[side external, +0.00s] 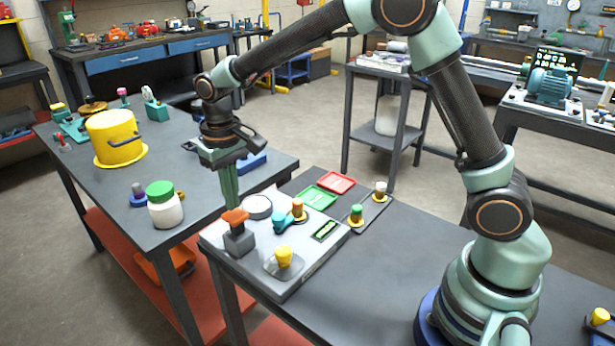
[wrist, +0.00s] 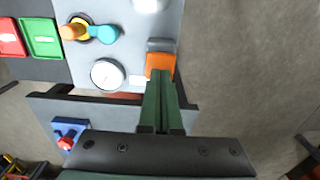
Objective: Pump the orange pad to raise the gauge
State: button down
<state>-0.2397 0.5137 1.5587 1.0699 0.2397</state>
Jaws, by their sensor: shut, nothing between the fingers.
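The orange pad (side external: 236,217) tops a grey block at the left front corner of the grey panel (side external: 310,252). It also shows in the wrist view (wrist: 160,62), partly covered by my fingertips. My gripper (side external: 231,207) points down, shut and empty, with its green fingers at the pad's top. I cannot tell whether the tips touch it. The same tips show in the wrist view (wrist: 159,84). The round gauge (wrist: 108,74) has a white face, and it also sits beside the pad in the side view (side external: 257,206). Its reading is too small to tell.
The panel also carries a teal-and-orange valve (side external: 287,218), a small green display (side external: 325,230) and a yellow knob (side external: 284,257). Green (side external: 315,197) and red (side external: 337,183) trays lie behind.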

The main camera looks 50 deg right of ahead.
aim_at(234, 213)
dwell(0.6)
jog(key=shift+f, duration=1.8)
jog(key=shift+r, duration=1.9)
jog(key=shift+r, duration=0.1)
jog(key=shift+r, duration=2.9)
jog(key=shift+r, duration=0.1)
